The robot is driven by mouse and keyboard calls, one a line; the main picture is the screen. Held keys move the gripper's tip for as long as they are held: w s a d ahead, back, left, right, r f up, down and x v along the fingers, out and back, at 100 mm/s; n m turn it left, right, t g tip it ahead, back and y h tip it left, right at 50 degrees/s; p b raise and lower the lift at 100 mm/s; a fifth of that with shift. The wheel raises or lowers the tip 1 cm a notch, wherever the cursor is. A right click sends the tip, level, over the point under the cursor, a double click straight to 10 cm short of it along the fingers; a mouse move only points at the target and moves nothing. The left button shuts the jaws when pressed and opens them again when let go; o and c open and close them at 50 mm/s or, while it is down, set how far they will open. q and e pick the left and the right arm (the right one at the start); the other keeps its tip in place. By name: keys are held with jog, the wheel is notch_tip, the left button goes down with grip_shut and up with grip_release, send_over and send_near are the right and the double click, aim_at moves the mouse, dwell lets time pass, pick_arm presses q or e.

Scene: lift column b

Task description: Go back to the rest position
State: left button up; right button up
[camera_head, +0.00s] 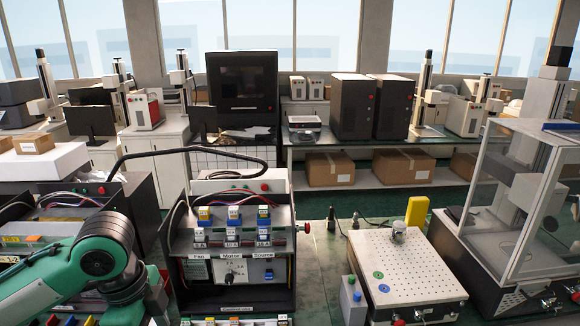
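My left arm (92,262), green with dark grey joints, comes in at the lower left. It bends at a joint and runs down toward the bottom edge. Its gripper is not visible; it lies out of the picture or is hidden behind the arm. My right arm and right gripper do not show anywhere in this view.
Close to my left arm stands a control box (233,236) with switches and cables. Right of it are a small grey box (354,302), a perforated plate (405,267) and a clear-walled enclosure (515,215). Cardboard boxes (330,169) sit under the rear bench.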

pick_arm(q)
jog(key=w+d+f+n+t+h+b, duration=0.3)
jog(key=w+f+n, duration=0.5)
jog(key=w+f, duration=1.1)
jog(key=a+f+n+t+y, duration=0.1)
jog(key=a+f+n, duration=0.15)
jog(key=f, duration=0.95)
jog(key=a+f+n, duration=0.2)
jog(key=a+f, duration=0.2)
jog(key=f, duration=0.9)
jog(key=s+a+f+n+y+b, duration=0.1)
jog(key=s+a+f, duration=0.1)
jog(key=s+f, duration=0.95)
jog(key=s+a+f+n+y, duration=0.2)
jog(key=s+f, duration=0.6)
jog(key=f, duration=0.6)
jog(key=s+d+f+g, duration=0.1)
jog(key=s+f, duration=0.3)
jog(key=s, duration=0.7)
jog(key=s+d+f+g, duration=0.1)
jog(key=s+f, duration=0.3)
jog(key=s, duration=0.7)
jog(key=s+d+f+g+b, duration=0.1)
jog(key=s+f, duration=0.4)
jog(key=s, duration=0.7)
jog(key=shift+d+m, duration=0.35)
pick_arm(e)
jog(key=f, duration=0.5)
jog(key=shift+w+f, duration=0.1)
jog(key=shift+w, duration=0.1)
